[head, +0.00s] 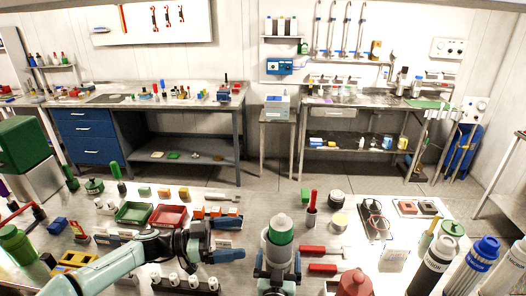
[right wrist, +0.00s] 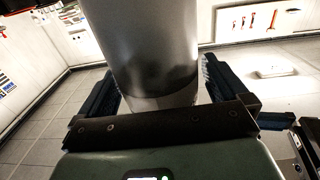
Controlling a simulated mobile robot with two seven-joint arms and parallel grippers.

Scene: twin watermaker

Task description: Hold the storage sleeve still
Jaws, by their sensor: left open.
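The storage sleeve (head: 279,252) appears to be the upright grey metal cylinder at the front middle of the bench, with a green-banded, pale-topped piece (head: 280,230) inside its top. My right gripper (head: 277,268) has a finger on each side of the sleeve and looks shut on it. In the right wrist view the sleeve's metal wall (right wrist: 152,50) rises between the fingers (right wrist: 160,92). My left gripper (head: 232,239) is open and empty, left of the sleeve and apart from it, its fingers pointing right.
Red-handled tools (head: 322,251) lie just right of the sleeve. A red marker-like piece (head: 312,207) stands behind it. A green tray (head: 134,213) and a red tray (head: 168,217) lie behind my left arm. Large bottles (head: 436,256) and a red flask (head: 355,283) crowd the front right.

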